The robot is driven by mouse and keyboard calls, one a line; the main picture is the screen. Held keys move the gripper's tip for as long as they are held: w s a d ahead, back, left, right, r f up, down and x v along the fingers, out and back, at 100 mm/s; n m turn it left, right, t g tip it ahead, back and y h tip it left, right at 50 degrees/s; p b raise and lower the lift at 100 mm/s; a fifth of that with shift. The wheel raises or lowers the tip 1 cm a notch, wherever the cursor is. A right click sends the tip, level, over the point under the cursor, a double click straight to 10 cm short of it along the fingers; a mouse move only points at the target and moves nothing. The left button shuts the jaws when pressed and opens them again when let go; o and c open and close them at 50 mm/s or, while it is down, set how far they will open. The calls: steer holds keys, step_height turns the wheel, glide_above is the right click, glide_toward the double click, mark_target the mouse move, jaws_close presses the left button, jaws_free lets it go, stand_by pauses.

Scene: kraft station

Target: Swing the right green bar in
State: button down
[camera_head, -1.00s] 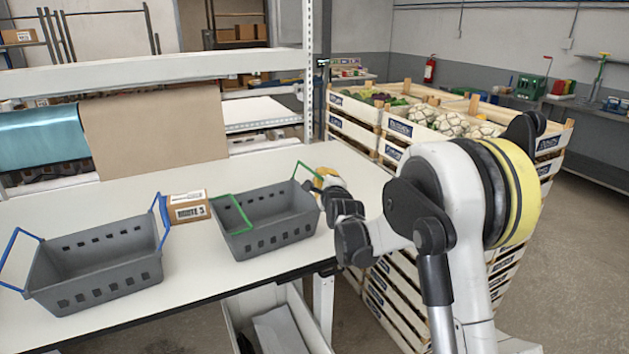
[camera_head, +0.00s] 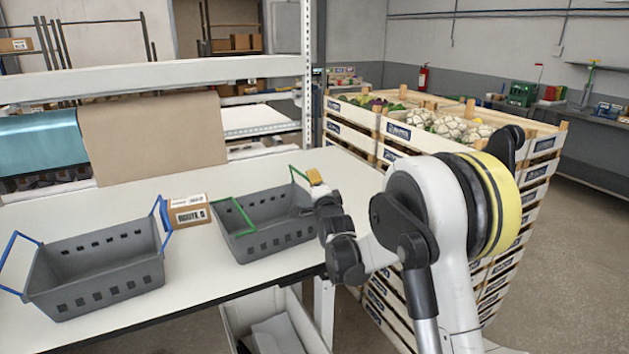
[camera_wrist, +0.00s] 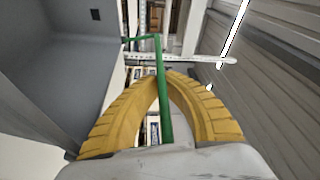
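The right green bar (camera_head: 298,172) stands up from the right end of the grey crate with green bars (camera_head: 262,236). The left green bar (camera_head: 242,214) lies at that crate's left end. My gripper (camera_head: 315,177) has yellow fingers and is at the near end of the right bar, above the crate's right rim. In the wrist view the right green bar (camera_wrist: 162,95) runs between the fingers, and the fingertips (camera_wrist: 163,76) close in on it from both sides. The crate's grey wall (camera_wrist: 85,60) is at the left there. My arm hides part of the crate's right end.
A second grey crate with raised blue bars (camera_head: 95,285) stands at the left of the white table (camera_head: 190,290). A small cardboard box (camera_head: 188,211) stands behind, between the crates. Stacked vegetable crates (camera_head: 400,150) stand right of the table. A rack post (camera_head: 307,75) rises behind.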

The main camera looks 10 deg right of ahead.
mark_target(305, 177)
steer(key=shift+s+a+n+t+y+b, duration=0.25)
steer(key=shift+a+n, duration=0.35)
steer(key=shift+n, duration=0.15)
steer(key=shift+s+a+n+t+y+b, duration=0.1)
steer(key=shift+a+n+t+y+b, duration=0.1)
steer(key=shift+a+n, duration=0.45)
steer(key=shift+d+r, duration=0.1)
steer(key=shift+d, duration=0.1)
step_height(305, 177, up, 4)
steer(key=p, duration=0.3)
steer(key=shift+a+r, duration=0.1)
steer(key=shift+r, duration=0.1)
steer(key=s+d+f+p, duration=0.1)
steer(key=s+d+f, duration=0.2)
steer(key=s, duration=0.6)
steer(key=shift+f, duration=0.55)
steer(key=shift+r, duration=0.1)
